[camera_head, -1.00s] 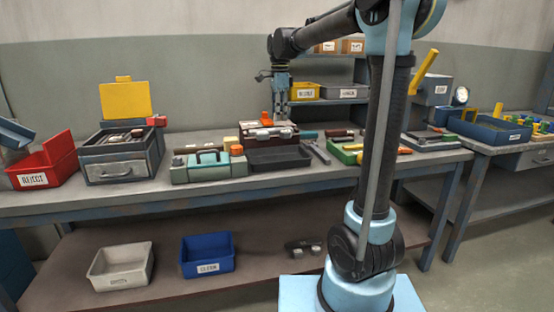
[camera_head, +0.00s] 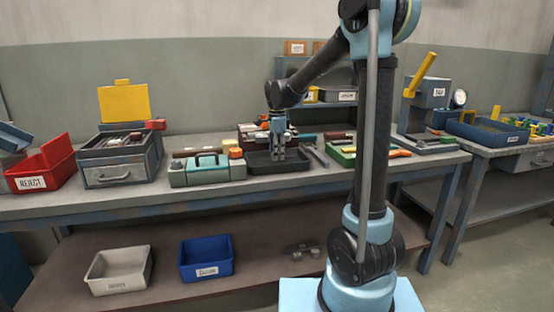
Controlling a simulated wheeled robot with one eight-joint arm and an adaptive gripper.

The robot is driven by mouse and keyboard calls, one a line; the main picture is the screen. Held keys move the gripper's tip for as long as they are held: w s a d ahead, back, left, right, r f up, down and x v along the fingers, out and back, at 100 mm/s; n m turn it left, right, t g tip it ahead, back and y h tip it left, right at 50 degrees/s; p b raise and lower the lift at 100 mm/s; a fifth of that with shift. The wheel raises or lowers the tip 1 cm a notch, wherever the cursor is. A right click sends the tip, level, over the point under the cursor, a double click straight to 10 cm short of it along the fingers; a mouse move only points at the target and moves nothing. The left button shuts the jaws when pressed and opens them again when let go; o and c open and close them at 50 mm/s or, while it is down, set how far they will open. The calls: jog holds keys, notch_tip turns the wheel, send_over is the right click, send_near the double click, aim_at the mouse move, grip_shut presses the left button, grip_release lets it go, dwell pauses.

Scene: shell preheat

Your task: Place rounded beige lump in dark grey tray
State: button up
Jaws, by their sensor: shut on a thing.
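The dark grey tray (camera_head: 262,169) sits on the workbench, right of the teal toolbox. My gripper (camera_head: 279,158) points down over the tray, with its fingertips low at the tray's inside. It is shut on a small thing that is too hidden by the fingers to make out. I cannot make out the rounded beige lump for certain anywhere in view. From here I cannot tell whether the fingers or the held thing touch the tray floor.
The teal toolbox (camera_head: 200,174) stands close on the tray's left. A dark red case is behind it, partly hidden by my gripper. A green tray (camera_head: 345,158) with tools lies to the right. A red REJECT bin (camera_head: 38,176) and grey drawer box (camera_head: 120,170) stand farther left.

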jog(key=shift+f, duration=1.15)
jog(key=shift+f, duration=0.1)
jog(key=o, duration=1)
jog(key=shift+o, duration=0.2)
notch_tip(320, 180, up, 12)
jog(key=shift+r, duration=0.1)
jog(key=s+d+f+n+t, duration=0.1)
jog(key=s+d+f+n, duration=0.1)
jog(key=s+d+n, duration=0.4)
jog(key=s+d+f+n, duration=0.1)
jog(key=s+d+f, duration=0.1)
jog(key=s+d, duration=0.7)
jog(key=s+d+f+n, duration=0.3)
jog(key=s+f+n, duration=0.1)
jog(key=s+f, duration=0.3)
jog(key=s+d+f+n+t, duration=0.1)
jog(key=s+d+f+n, duration=0.2)
jog(key=s+f, duration=0.5)
jog(key=s+n, duration=0.1)
jog(key=s, duration=0.2)
jog(key=shift+d+f, duration=0.25)
jog(key=shift+f, duration=0.05)
